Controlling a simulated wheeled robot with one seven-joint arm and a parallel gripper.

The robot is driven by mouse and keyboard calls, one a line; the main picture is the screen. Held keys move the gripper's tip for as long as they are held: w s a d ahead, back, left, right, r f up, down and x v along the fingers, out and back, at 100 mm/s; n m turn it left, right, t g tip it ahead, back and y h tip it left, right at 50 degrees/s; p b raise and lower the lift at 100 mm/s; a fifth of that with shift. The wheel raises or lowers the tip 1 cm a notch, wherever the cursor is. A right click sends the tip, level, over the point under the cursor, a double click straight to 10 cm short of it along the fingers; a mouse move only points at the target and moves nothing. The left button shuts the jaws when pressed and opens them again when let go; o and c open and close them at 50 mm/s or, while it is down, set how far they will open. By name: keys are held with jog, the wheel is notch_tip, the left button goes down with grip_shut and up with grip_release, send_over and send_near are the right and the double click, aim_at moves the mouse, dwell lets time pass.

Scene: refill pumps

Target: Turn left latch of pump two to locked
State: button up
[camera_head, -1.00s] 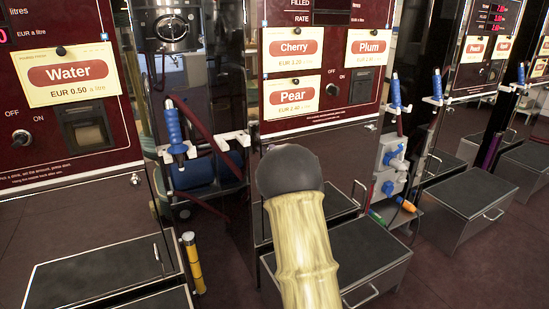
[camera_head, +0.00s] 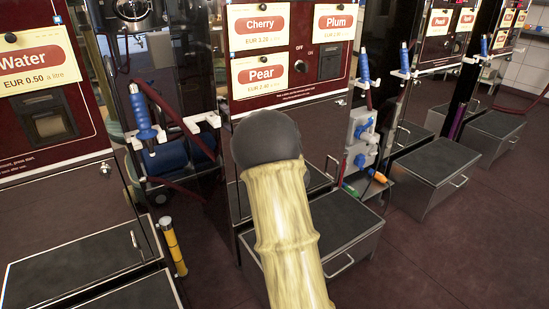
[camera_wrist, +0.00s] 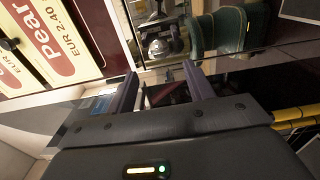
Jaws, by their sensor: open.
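The maroon pump panel with the Cherry, Plum and Pear signs (camera_head: 262,74) stands straight ahead in the head view; no pump number can be read. I cannot make out its left latch; my arm hides the panel's lower left. A small silver fitting (camera_head: 341,102) shows at the panel's lower right edge, too small to tell its state. My gripper (camera_wrist: 162,84) is open in the wrist view, with nothing held between its two dark fingers. The Pear sign (camera_wrist: 46,38) lies at upper left there, turned on its side. In the head view my gripper is hidden behind my arm.
Blue-handled nozzles hang left (camera_head: 143,118) and right (camera_head: 364,68) of this panel. A dark step box (camera_head: 325,225) stands below it. The Water pump (camera_head: 50,125) and a yellow post (camera_head: 173,247) are at the left. The floor at lower right is clear.

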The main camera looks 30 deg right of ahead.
jog(key=s+p, duration=0.1)
jog(key=s, duration=1)
jog(key=shift+s+d+p, duration=0.2)
jog(key=shift+s+p, duration=0.15)
jog(key=shift+s, duration=0.05)
jog(key=s+a+f+m+g+p, duration=0.2)
jog(key=s+a+m+g+p, duration=0.1)
jog(key=s+a+m+g, duration=0.6)
jog(key=s+a+f+m+g+p, duration=0.3)
jog(key=s+a+m+g, duration=0.3)
jog(key=s+a+m, duration=0.45)
notch_tip(320, 180, up, 38)
jog(key=a+p, duration=0.1)
jog(key=p, duration=3.6)
jog(key=shift+s+a+n+h, duration=0.25)
jog(key=shift+a+n+h, duration=0.05)
jog(key=shift+a+n, duration=0.15)
jog(key=shift+d, duration=0.1)
